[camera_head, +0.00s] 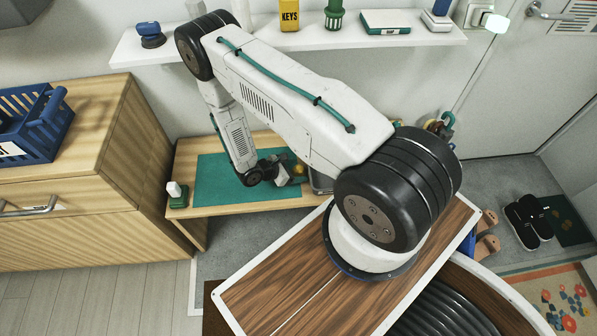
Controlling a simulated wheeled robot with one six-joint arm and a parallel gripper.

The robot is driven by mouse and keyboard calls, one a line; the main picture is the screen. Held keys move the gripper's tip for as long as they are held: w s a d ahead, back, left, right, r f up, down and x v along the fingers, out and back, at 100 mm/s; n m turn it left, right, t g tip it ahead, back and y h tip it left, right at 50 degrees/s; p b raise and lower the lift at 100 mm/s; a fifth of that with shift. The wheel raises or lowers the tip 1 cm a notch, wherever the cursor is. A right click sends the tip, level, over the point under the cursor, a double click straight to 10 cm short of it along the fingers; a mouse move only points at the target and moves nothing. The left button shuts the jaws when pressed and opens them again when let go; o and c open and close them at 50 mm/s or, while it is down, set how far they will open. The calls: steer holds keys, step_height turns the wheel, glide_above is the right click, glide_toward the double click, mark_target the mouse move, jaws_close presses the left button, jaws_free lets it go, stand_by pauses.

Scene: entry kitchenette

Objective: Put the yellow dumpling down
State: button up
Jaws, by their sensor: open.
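A small yellow thing, which looks like the yellow dumpling (299,169), shows at the tip of my gripper (291,173), over the right part of a green mat (222,178). My gripper is open and reaches low over the mat. The dumpling is small and partly hidden by the gripper. I cannot tell whether it touches the fingers or rests on the mat. The mat lies on a low wooden bench (232,209) against the wall.
A green and white object (176,194) stands at the bench's left end. A grey metal-edged item (320,182) is right of the gripper, partly hidden by my arm. A wooden cabinet (88,165) with a blue basket (38,128) stands left. A white shelf (230,42) hangs above.

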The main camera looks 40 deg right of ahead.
steer(key=c, duration=1.2)
steer(key=shift+o, duration=0.2)
steer(key=shift+r, duration=0.1)
